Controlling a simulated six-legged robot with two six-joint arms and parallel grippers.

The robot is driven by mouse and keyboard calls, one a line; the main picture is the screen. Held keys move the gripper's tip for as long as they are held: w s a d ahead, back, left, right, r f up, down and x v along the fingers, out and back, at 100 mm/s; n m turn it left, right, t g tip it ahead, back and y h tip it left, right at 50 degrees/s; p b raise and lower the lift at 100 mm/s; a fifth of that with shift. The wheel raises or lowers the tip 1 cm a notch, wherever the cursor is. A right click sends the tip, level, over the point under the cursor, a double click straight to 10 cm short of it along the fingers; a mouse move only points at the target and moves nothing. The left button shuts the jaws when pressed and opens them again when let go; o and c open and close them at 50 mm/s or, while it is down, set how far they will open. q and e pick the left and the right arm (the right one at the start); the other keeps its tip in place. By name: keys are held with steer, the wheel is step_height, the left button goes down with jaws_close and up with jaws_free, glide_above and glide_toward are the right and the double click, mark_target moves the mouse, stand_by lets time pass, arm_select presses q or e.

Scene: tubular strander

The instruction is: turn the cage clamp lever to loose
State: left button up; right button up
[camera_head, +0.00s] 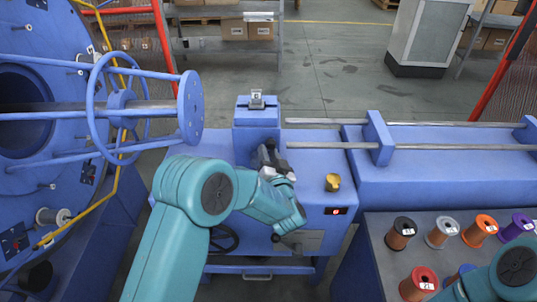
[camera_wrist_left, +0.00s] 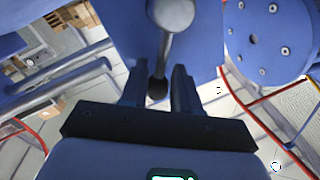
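The cage clamp lever (camera_wrist_left: 172,45) is a grey metal arm with a dark ball end, seen in the left wrist view at the top middle. Its ball end lies between the two fingers of my left gripper (camera_wrist_left: 159,92), which are apart with a small gap on each side. In the head view my left gripper (camera_head: 270,160) is at the front of the blue clamp block (camera_head: 257,135), and the arm and gripper hide most of the lever there. My right gripper is out of view; only part of my right arm shows at the lower right.
A blue cage (camera_head: 190,105) with rods and a ring stands at the left. Several wire spools (camera_head: 400,233) stand on a grey table. Long rods (camera_head: 440,147) run to the right.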

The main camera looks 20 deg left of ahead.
arm_select(q)
jaws_close()
steer(key=shift+w, duration=0.1)
